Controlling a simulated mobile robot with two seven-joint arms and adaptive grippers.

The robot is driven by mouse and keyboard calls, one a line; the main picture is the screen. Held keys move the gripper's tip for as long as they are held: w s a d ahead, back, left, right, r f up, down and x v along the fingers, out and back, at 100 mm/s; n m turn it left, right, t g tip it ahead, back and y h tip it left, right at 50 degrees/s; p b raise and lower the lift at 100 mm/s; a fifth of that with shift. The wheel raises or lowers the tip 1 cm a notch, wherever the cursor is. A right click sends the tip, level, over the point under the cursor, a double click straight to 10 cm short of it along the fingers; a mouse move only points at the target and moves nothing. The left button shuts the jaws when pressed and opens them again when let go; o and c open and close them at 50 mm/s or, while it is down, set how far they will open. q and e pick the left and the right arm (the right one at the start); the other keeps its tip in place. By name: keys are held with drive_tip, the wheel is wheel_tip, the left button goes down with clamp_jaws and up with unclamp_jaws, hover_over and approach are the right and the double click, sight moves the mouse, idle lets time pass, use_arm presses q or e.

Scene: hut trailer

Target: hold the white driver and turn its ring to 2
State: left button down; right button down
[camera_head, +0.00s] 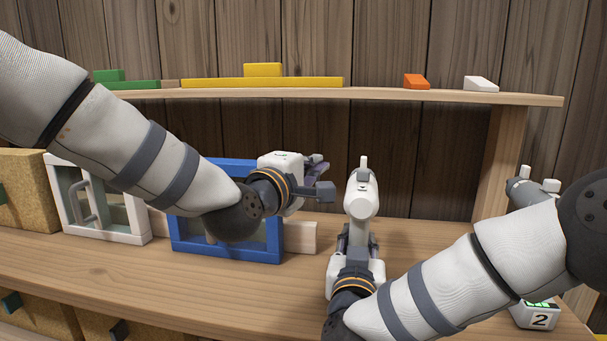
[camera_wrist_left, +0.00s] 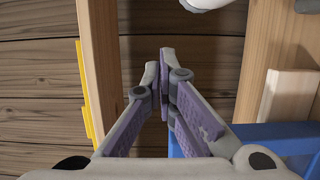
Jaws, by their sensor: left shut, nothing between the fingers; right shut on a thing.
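The white driver (camera_head: 361,198) is upright above the lower shelf, with a short white peg on top. My right gripper (camera_head: 357,238) is shut on the driver's lower part from the near side; its fingers hide some of it. The ring and its setting cannot be made out. My left gripper (camera_head: 322,178) is shut and empty, to the left of the driver's head and apart from it. In the left wrist view its fingertips (camera_wrist_left: 163,82) meet with nothing between them. A white rounded thing (camera_wrist_left: 207,3) at that view's top edge may be the driver.
A blue frame (camera_head: 228,255) and a white frame (camera_head: 113,235) stand at left. The upper shelf (camera_head: 375,94) carries yellow, green, orange and white blocks. A grey-and-white device (camera_head: 533,187) stands behind my right arm.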

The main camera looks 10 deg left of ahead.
drive_tip(key=shift+r, duration=0.2)
drive_tip(key=c, duration=1.2)
unclamp_jaws()
drive_tip(key=shift+s, duration=0.1)
use_arm(q)
drive_tip(key=v, duration=0.6)
drive_tip(key=shift+r, duration=0.2)
use_arm(e)
drive_tip(key=shift+f, duration=0.1)
use_arm(q)
drive_tip(key=shift+d, duration=0.15)
use_arm(e)
drive_tip(key=shift+s, duration=0.1)
